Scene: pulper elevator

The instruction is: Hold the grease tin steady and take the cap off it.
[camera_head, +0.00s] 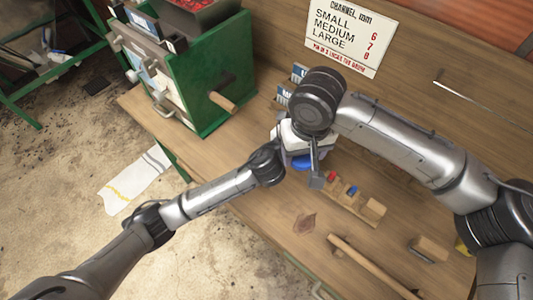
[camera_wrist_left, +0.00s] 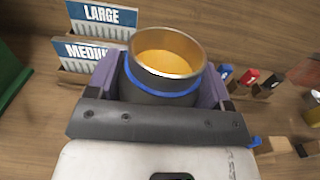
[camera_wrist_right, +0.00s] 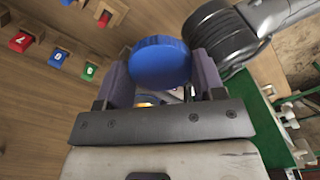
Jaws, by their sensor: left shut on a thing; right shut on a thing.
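The grease tin (camera_wrist_left: 158,62) stands open in the left wrist view: dark body, bare metal rim, blue band, amber grease inside. My left gripper (camera_wrist_left: 162,74) is shut on its sides. The round blue cap (camera_wrist_right: 162,62) is off the tin, between the pads of my right gripper (camera_wrist_right: 163,70), which is shut on it. The cap also shows in the head view (camera_head: 301,162), close by the two wrists. An amber glint beneath the cap in the right wrist view seems to be the grease. The tin is largely hidden in the head view.
A green machine (camera_head: 213,92) with a wooden handle (camera_head: 223,102) stands left on the wooden bench. LARGE (camera_wrist_left: 101,15) and MEDIUM cards stand behind the tin. A wooden rack (camera_head: 352,203) with coloured pegs and a wooden rod (camera_head: 370,265) lie in front. A sign (camera_head: 343,35) is behind.

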